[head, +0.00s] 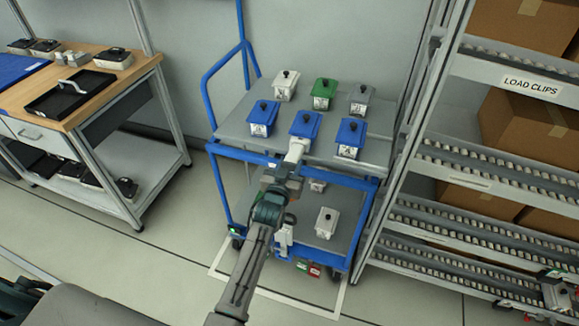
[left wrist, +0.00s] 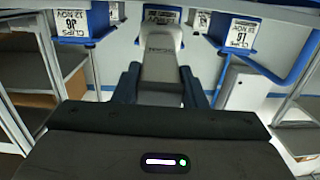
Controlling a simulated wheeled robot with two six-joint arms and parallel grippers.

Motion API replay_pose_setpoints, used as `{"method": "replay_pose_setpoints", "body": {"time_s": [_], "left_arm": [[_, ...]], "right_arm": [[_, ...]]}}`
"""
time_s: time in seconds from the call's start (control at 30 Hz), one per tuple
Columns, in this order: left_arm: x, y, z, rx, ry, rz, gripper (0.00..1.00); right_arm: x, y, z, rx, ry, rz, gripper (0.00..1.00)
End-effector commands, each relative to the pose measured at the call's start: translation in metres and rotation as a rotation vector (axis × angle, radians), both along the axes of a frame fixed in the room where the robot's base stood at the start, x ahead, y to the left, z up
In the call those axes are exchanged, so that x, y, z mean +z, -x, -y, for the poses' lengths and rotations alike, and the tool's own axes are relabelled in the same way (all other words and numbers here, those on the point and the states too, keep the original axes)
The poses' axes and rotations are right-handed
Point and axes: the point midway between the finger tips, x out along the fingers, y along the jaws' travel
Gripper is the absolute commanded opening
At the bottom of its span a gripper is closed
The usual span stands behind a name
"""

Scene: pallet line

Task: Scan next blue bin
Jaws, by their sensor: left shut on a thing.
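Three blue bins with dark knobs and white labels stand along the front of the cart's top shelf: left (head: 262,115), middle (head: 306,122) and right (head: 351,132). My left gripper (head: 287,168) is shut on a pale grey handheld scanner (head: 297,148), just in front of the middle bin. In the left wrist view the scanner (left wrist: 160,55) sits between the dark fingers and points at the middle bin's label (left wrist: 162,15), which it partly covers. The left bin's label (left wrist: 72,25) and right bin's label (left wrist: 242,33) are in plain view. My right gripper is not in view.
A white bin (head: 285,83), a green bin (head: 323,91) and a grey bin (head: 360,97) stand behind. Another white bin (head: 327,220) is on the cart's lower shelf. A roller rack (head: 480,155) stands close on the right, a wooden workbench (head: 120,78) on the left.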

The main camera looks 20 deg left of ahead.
Motion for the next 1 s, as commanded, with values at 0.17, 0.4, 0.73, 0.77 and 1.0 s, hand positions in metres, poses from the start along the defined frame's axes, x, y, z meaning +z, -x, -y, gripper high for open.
{"method": "replay_pose_setpoints", "body": {"time_s": [0.17, 0.4, 0.73, 0.77, 1.0], "left_arm": [[0.0009, -0.0007, 0.0, 0.0, 0.0, 0.002, 0.0], [0.0007, -0.0018, 0.0, 0.0, 0.0, 0.002, 0.0], [0.0005, -0.0021, 0.0, 0.0, 0.0, 0.002, 0.0], [0.0005, -0.0021, 0.0, 0.0, 0.0, 0.002, 0.0], [0.001, -0.0015, 0.0, 0.0, 0.0, 0.002, 0.0]], "right_arm": [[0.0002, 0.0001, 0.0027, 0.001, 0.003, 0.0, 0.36], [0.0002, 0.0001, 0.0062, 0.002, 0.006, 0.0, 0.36], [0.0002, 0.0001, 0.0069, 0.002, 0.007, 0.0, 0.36], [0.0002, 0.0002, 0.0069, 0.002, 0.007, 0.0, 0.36], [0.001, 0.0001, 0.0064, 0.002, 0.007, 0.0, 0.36]]}}
